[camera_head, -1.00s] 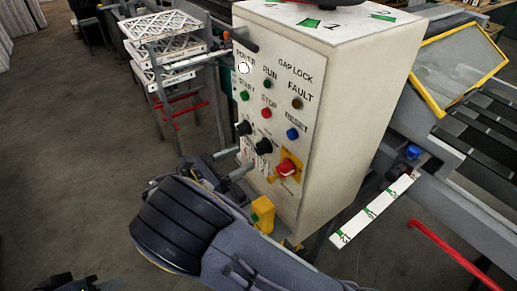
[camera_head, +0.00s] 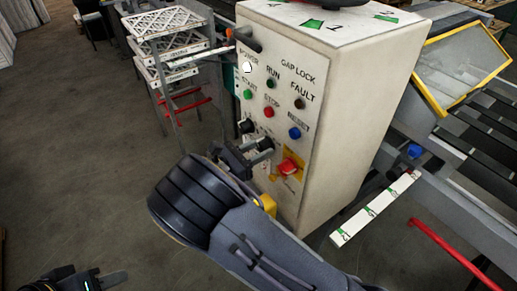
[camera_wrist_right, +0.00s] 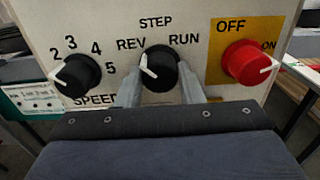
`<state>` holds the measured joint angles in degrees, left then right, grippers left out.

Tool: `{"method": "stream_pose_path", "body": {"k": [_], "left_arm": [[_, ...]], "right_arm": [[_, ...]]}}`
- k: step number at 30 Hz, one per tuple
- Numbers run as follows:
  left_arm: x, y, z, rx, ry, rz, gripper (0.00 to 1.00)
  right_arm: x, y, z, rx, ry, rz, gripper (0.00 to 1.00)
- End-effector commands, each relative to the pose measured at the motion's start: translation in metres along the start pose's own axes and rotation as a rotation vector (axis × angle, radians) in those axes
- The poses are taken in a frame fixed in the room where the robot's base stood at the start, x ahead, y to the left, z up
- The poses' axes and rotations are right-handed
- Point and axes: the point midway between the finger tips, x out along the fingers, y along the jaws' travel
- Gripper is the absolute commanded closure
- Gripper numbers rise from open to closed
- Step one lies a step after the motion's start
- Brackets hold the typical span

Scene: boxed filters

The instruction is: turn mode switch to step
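The mode switch (camera_wrist_right: 162,69) is a round black knob with a white pointer, under the labels REV, STEP and RUN. Its pointer aims up and left, toward REV. My right gripper (camera_wrist_right: 160,86) has one finger on each side of the knob, with the fingertips close to its edges; contact is not clear. In the head view, my right gripper (camera_head: 246,160) is at the lower part of the control box (camera_head: 345,120), and its fingers partly cover the switch. My left gripper (camera_head: 88,281) is at the bottom left, away from the box and partly cut off.
The black speed knob (camera_wrist_right: 77,76) is left of the switch. The red OFF/ON knob (camera_wrist_right: 248,63) on a yellow plate is to the right. Buttons, including a blue reset button (camera_head: 295,133), sit above. White crates (camera_head: 165,45) stand behind the box at left.

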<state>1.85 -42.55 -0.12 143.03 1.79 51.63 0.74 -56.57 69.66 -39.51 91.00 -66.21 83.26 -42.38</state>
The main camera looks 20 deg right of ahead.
Motion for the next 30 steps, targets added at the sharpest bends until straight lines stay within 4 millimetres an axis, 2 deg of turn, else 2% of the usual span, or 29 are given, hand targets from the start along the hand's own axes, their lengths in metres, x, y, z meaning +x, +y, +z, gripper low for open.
{"method": "stream_pose_path", "body": {"k": [3, 14, 30], "left_arm": [[0.000, 0.000, 0.000, 0.000, 0.000, 0.000, 0.64], [0.006, -0.003, 0.003, 0.000, 0.000, 0.000, 0.64], [0.032, -0.015, 0.016, 0.000, 0.000, 0.000, 0.64]], "right_arm": [[0.000, 0.000, 0.000, 0.000, 0.000, 0.000, 0.89], [0.000, 0.000, -0.002, 0.079, 0.000, 0.000, 0.89], [0.000, 0.001, -0.003, 0.504, 0.001, 0.000, 0.89]]}}
